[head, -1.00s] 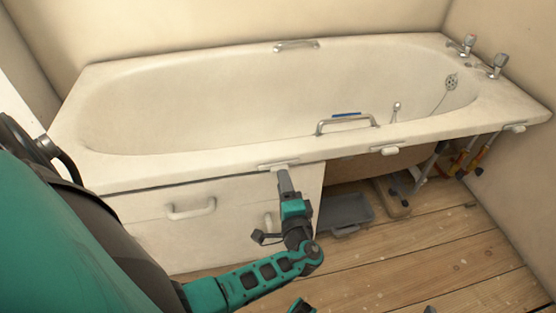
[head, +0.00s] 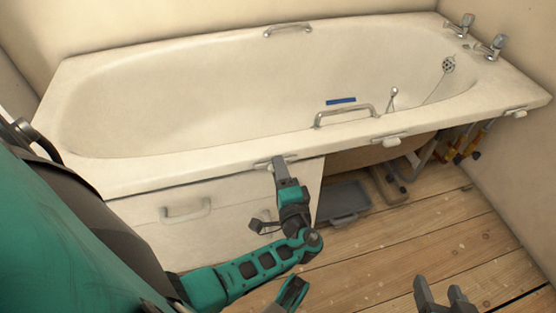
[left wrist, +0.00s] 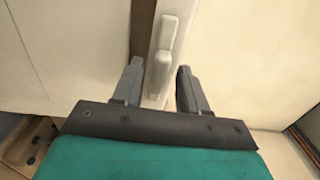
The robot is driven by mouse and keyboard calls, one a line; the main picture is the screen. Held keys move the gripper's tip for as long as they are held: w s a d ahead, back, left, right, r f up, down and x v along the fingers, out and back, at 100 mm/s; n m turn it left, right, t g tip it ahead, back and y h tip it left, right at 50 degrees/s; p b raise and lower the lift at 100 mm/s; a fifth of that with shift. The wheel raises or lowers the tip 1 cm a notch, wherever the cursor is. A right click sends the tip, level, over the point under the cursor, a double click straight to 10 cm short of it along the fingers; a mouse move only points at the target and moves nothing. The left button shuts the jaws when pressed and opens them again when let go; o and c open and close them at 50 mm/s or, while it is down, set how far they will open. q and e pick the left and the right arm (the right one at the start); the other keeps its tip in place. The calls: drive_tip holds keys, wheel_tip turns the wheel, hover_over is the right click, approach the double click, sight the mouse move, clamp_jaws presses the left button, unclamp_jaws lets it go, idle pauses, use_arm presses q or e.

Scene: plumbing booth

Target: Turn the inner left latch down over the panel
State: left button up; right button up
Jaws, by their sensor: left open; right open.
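The white latch (head: 262,163) sits under the bath's front rim, above the right part of the white panel (head: 145,215). In the left wrist view the latch (left wrist: 163,50) lies lengthwise along the rim, not across the dark gap beside the panel (left wrist: 70,50). My left gripper (head: 279,160) is at this latch. In the left wrist view my left gripper's fingers (left wrist: 160,82) are open, one on each side of the latch's near end; contact cannot be told. My right gripper (head: 440,290) is open and empty over the floor at the lower right.
Two more latches (head: 390,141) (head: 515,113) sit along the rim to the right. The space below them is open, with a grey tray (head: 344,201) and pipes (head: 470,140). The panel has handles (head: 186,211). A grab bar (head: 345,114) stands on the rim.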

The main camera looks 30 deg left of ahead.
use_arm(q)
clamp_jaws()
idle(0.4)
drive_tip(key=shift+n, duration=0.4)
drive_tip(key=shift+a+n, duration=0.1)
drive_tip(key=shift+n, duration=7.7)
